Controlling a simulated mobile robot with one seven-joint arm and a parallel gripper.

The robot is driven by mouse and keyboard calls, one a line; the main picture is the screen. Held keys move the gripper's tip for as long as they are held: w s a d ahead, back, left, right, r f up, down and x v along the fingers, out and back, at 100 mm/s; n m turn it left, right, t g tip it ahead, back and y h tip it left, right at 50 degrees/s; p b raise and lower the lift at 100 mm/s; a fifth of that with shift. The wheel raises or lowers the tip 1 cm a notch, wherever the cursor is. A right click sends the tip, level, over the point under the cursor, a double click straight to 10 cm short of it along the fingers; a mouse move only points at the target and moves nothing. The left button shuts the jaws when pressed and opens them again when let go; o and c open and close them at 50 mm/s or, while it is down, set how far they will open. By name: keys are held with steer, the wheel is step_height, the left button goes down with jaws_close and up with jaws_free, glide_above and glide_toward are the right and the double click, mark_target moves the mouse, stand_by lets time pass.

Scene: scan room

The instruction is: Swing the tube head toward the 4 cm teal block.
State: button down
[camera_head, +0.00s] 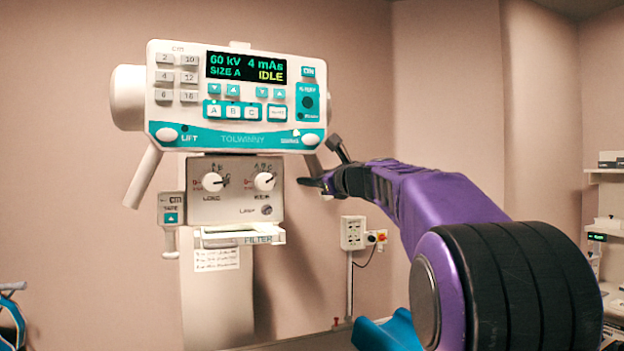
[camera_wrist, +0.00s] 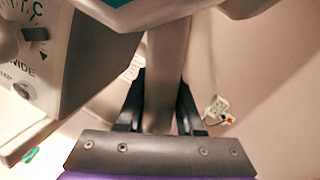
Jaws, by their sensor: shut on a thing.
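The tube head (camera_head: 235,139) is a white unit with a teal lower band and a screen reading 60 kV, 4 mAs, SIZE A, IDLE. A bare grey handle (camera_head: 142,175) slants down from its left side. My gripper (camera_head: 318,165) is at the right side, shut on the right handle (camera_wrist: 165,75). In the wrist view that handle runs between the two dark fingers of my gripper (camera_wrist: 160,105). I cannot make out the 4 cm teal block for sure. A small teal-green patch (camera_wrist: 30,154) shows at the lower left of the wrist view.
Below the head is a grey box with two knobs (camera_head: 236,190) and a filter slot (camera_head: 240,236), on a pale column (camera_head: 217,305). A wall socket box (camera_head: 353,232) is behind. Shelves (camera_head: 606,225) stand at the far right. Wall space left of the head looks clear.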

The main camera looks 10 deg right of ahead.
steer(key=a+f+m+b, duration=0.2)
steer(key=a+f+b, duration=0.1)
steer(key=shift+s+a, duration=0.2)
steer(key=shift+s, duration=0.15)
steer(key=c, duration=0.5)
jaws_free()
steer(key=shift+c, duration=0.2)
steer(key=shift+d, duration=0.1)
